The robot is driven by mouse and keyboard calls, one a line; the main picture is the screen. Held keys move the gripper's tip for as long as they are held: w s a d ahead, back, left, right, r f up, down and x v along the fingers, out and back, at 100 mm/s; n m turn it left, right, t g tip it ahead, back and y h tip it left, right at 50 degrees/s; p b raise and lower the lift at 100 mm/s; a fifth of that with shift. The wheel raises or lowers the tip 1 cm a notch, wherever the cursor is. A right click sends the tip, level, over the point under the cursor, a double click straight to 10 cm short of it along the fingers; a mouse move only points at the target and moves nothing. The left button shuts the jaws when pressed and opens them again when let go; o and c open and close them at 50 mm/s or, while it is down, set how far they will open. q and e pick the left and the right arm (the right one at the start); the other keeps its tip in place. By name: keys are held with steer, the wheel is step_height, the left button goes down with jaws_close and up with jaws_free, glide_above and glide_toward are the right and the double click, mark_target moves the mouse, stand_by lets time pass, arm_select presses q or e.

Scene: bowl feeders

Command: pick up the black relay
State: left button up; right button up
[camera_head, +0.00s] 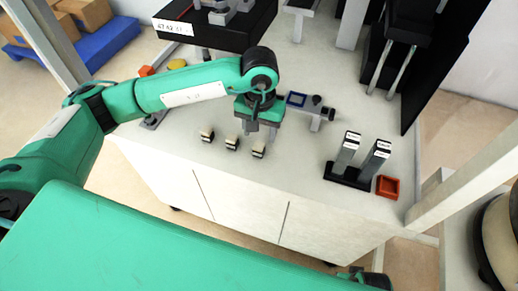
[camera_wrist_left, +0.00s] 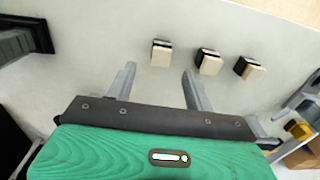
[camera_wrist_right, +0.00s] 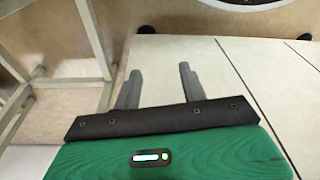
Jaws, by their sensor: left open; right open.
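Three small cream-and-black blocks stand in a row on the white worktop, at the left (camera_head: 207,135), middle (camera_head: 232,143) and right (camera_head: 259,149) in the head view. They also show in the left wrist view, where the nearest block (camera_wrist_left: 161,54) lies just beyond and between my fingertips. I cannot tell for certain which is the black relay. My left gripper (camera_head: 262,128) is open and empty, pointing down above the worktop beside the right block. My right gripper (camera_wrist_right: 158,74) is open and empty, away from the blocks, over the floor and the cabinet front.
A black holder (camera_head: 348,178) with two upright grey columns stands at the right, with a red tray (camera_head: 387,187) beside it. A grey device (camera_head: 314,112) and a blue-framed piece (camera_head: 296,99) lie behind my left gripper.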

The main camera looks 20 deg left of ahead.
mark_target(259, 145)
arm_select(q)
step_height(259, 145, down, 2)
step_height(259, 145, down, 4)
steer(key=shift+s+a+f+p, duration=0.1)
steer(key=shift+p, duration=0.3)
steer(key=shift+f, duration=0.2)
arm_select(e)
steer(key=shift+f, duration=0.75)
arm_select(q)
steer(key=c, duration=0.9)
steer(key=shift+c, duration=0.9)
arm_select(e)
steer(key=shift+s, duration=0.2)
